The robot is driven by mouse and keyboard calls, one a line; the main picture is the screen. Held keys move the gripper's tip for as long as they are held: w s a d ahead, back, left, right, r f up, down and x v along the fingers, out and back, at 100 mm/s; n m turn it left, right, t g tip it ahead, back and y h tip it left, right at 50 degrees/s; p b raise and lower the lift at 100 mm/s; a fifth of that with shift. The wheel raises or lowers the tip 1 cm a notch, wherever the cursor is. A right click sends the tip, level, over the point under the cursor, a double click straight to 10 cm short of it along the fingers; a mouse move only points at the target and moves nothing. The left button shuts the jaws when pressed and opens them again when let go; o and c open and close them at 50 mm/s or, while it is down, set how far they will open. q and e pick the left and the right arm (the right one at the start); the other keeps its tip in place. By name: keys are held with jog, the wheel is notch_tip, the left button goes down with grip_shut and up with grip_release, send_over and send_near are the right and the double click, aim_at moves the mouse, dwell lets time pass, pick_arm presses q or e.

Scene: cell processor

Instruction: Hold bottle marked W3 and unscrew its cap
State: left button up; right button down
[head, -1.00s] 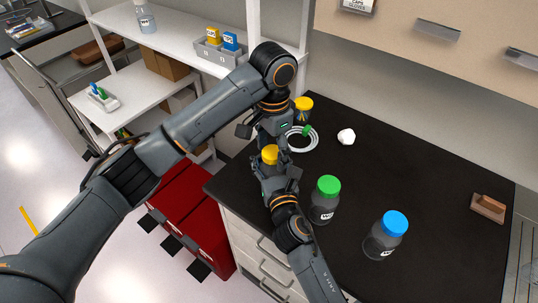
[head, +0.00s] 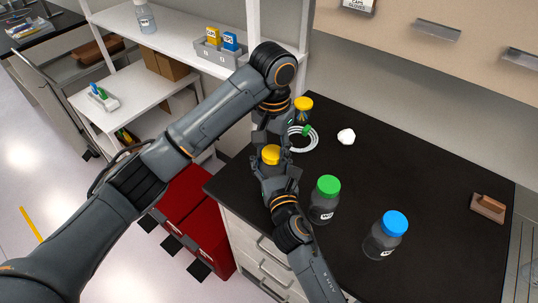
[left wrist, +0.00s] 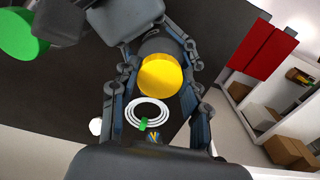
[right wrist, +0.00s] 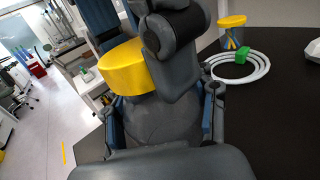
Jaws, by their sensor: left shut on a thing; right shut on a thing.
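A dark bottle (right wrist: 160,120) with a yellow cap (head: 271,155) is held upright over the left front corner of the black counter; its marking is hidden. My right gripper (head: 272,176) is shut on the bottle's body from below. My left gripper (head: 268,148) reaches down from above and is shut at the yellow cap. In the left wrist view the cap (left wrist: 160,75) lies between its two fingers. In the right wrist view the cap (right wrist: 125,68) is on the bottle's top, partly covered by the left gripper. I cannot tell whether the cap is loose.
A green-capped bottle (head: 326,200) and a blue-capped bottle (head: 385,236) stand close on the right. Behind are a yellow-lidded container (head: 303,109), a white coil (head: 303,140) and a white lump (head: 346,136). The counter's middle right is clear. Red bins (head: 207,235) stand below left.

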pick_arm(q)
jog(key=shift+c, duration=0.4)
jog(key=shift+r, duration=0.15)
jog(key=shift+r, duration=2.45)
pick_arm(e)
jog(key=shift+c, duration=1.7)
grip_release()
